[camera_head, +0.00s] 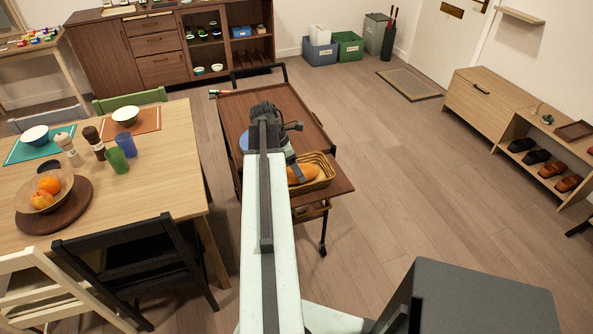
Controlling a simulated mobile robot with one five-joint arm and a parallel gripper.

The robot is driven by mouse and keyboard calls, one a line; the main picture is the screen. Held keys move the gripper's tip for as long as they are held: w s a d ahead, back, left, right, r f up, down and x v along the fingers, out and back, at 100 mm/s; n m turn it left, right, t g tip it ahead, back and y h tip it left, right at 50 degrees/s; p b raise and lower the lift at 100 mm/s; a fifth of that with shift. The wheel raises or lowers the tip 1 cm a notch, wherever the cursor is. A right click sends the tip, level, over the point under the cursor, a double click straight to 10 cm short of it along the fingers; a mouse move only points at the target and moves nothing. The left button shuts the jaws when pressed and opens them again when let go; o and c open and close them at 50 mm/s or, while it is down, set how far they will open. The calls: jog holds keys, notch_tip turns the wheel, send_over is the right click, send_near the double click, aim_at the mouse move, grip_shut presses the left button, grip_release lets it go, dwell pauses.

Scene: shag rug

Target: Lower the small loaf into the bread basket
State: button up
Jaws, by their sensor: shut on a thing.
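The small loaf (304,173) is golden orange and shows beside the lower end of my gripper (293,168). My gripper is shut on the loaf, its jaws pointing down; the arm hides part of it and of the loaf. The bread basket (325,180) is a tan woven tray on the near right end of the brown trolley (340,180). The loaf lies within the basket's outline in this view. I cannot tell whether it touches the basket floor or hangs just above it. The arm covers the basket's left side.
A blue round thing (244,141) on the trolley is partly hidden behind my arm. A dining table (150,185) with bowls, cups and fruit stands at left, with a black chair (135,255) before it. A shoe bench (490,105) stands at right. Open floor lies between trolley and bench.

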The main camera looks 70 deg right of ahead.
dwell(0.4)
jog(key=o, duration=1.6)
jog(key=shift+c, duration=0.2)
jog(key=p+v, duration=0.7)
jog(key=v, duration=0.1)
jog(key=shift+f, duration=0.1)
